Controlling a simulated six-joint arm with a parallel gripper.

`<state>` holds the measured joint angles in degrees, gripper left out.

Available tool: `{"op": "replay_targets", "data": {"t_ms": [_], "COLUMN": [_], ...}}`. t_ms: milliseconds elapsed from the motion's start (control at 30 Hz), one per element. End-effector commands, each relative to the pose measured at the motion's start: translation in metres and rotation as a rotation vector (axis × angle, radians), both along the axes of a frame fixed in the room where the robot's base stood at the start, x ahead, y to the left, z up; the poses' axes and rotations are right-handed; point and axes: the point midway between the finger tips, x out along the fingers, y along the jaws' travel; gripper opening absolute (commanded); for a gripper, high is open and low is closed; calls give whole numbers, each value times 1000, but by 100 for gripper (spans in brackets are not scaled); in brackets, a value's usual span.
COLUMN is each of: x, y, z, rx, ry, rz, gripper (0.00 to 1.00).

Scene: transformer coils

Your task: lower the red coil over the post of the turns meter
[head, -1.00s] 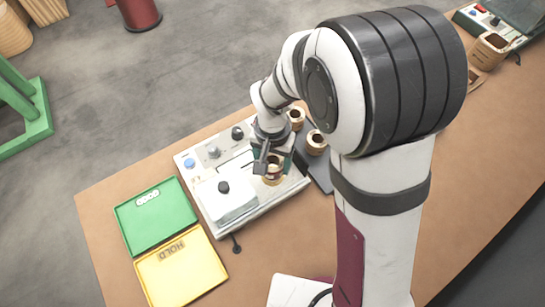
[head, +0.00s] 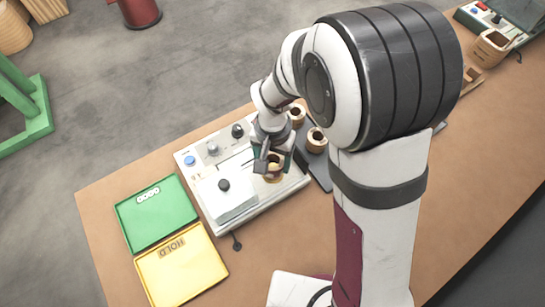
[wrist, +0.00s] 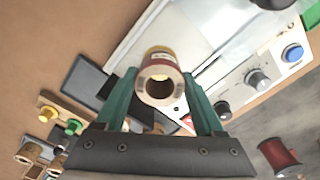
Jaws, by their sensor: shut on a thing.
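The red coil (wrist: 162,70) sits between the green fingers of my gripper (wrist: 158,82) in the wrist view. It has a pale end flange with a round hole facing the camera, and a dull red winding behind it. In the head view my gripper (head: 269,160) is shut on the coil (head: 273,177) over the right part of the turns meter (head: 245,212), a pale box with knobs. The post is not clearly visible; the coil and gripper cover that spot. I cannot tell whether the coil is around the post or above it.
Two other coils (head: 297,114) (head: 316,140) stand close to the right of my gripper, by a dark mat (head: 320,172). A green tray (head: 157,220) and a yellow HOLD tray (head: 182,270) lie left of the meter. A black knob (head: 224,185) sits on the meter.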

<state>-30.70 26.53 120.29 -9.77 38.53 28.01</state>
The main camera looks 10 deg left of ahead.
Motion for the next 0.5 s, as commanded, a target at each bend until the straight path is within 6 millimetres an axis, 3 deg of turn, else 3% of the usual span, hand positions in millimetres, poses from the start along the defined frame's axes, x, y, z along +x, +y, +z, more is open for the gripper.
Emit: {"op": "replay_targets", "data": {"t_ms": [500], "x": [0], "y": [0], "z": [-18], "rx": [0], "ry": [0], "rz": [-1], "gripper": [3]}}
